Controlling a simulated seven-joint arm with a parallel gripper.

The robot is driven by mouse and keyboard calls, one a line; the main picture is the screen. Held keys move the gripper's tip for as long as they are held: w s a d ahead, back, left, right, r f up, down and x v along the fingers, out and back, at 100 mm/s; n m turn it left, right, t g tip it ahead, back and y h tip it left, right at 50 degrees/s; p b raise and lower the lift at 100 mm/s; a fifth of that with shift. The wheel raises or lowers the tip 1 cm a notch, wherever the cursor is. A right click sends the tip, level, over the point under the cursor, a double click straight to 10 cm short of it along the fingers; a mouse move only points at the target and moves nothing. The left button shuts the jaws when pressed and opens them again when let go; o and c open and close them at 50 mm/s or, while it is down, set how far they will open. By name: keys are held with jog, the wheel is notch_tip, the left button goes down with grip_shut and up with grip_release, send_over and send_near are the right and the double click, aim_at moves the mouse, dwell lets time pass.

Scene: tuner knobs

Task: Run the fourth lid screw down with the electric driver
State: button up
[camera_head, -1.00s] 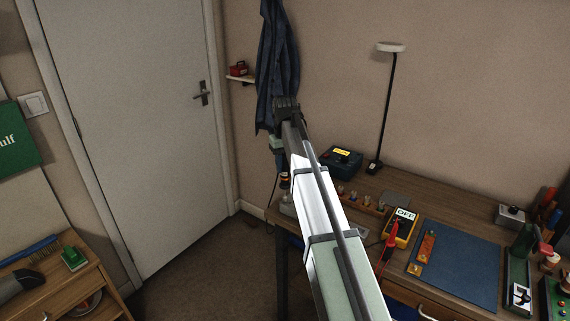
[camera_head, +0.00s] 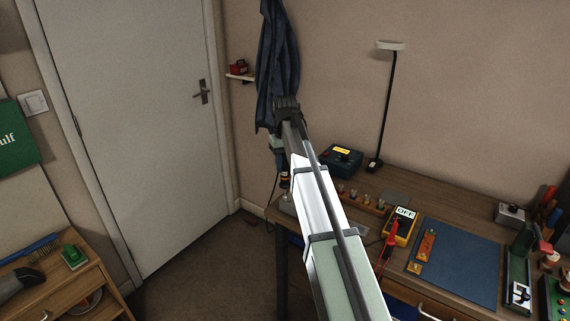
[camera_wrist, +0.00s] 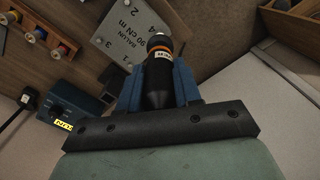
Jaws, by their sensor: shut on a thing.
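My gripper (camera_wrist: 158,82) is shut on the electric driver (camera_wrist: 157,88), a dark body with an orange ring and a pale label, held between blue fingers in the wrist view. In the head view the driver (camera_head: 284,181) shows small below my wrist, at the left end of the workbench. A grey plate (camera_wrist: 128,38) with numbers and lettering lies by the driver's far end in the wrist view. It also shows on the bench in the head view (camera_head: 396,198).
A blue box with a yellow label (camera_head: 341,161) and a wooden rack of knobs (camera_head: 362,202) stand near my wrist. A yellow meter (camera_head: 399,228), a blue mat (camera_head: 455,262) and a lamp (camera_head: 390,90) are farther right. A dark coat (camera_head: 276,60) hangs behind my arm.

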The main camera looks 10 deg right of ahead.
dwell(0.8)
jog(key=shift+r, duration=2.55)
